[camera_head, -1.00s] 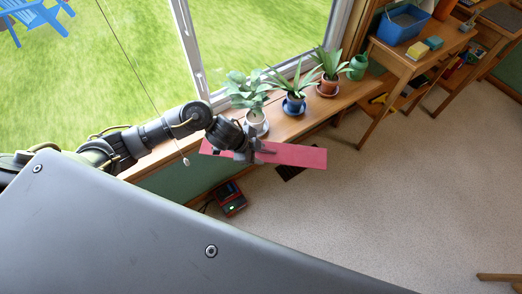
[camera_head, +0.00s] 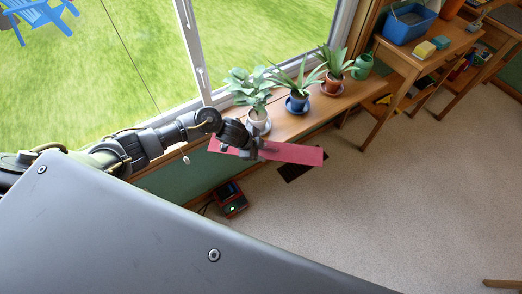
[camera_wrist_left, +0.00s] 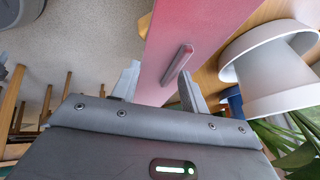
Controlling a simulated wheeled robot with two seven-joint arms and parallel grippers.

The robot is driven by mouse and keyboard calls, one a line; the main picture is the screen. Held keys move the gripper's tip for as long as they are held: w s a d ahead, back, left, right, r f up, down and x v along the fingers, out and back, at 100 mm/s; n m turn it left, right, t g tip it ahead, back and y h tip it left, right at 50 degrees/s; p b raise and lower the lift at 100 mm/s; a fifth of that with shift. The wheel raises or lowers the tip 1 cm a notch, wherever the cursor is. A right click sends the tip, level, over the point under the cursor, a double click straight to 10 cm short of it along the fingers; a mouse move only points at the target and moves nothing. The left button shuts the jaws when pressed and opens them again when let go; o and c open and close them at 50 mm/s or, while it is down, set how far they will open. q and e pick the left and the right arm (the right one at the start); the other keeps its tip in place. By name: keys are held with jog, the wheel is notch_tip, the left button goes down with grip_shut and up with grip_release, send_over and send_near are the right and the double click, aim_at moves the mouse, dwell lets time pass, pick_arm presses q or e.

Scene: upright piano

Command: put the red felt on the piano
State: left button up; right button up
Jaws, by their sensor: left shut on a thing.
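The red felt (camera_head: 295,153) is a long flat strip with a small raised grip on its face. It is held in the air beside the window shelf in the head view. My left gripper (camera_head: 255,148) is shut on it near its middle. In the left wrist view the felt (camera_wrist_left: 200,25) runs between the fingers of my left gripper (camera_wrist_left: 158,88), with the raised grip between the fingertips. The piano is not in view. My right gripper is not in view.
Several potted plants stand on the wooden window shelf (camera_head: 330,107); the nearest has a white pot (camera_wrist_left: 270,70) close to the gripper. A red device (camera_head: 230,198) and a dark mat (camera_head: 303,170) lie on the floor. A wooden desk (camera_head: 405,62) stands at the right. Carpet is open below.

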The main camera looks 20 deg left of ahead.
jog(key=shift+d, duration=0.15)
pick_arm(q)
jog(key=o, duration=1)
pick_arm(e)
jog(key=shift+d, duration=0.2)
pick_arm(q)
jog(key=shift+p+v, duration=1.3)
jog(key=shift+v, duration=4.7)
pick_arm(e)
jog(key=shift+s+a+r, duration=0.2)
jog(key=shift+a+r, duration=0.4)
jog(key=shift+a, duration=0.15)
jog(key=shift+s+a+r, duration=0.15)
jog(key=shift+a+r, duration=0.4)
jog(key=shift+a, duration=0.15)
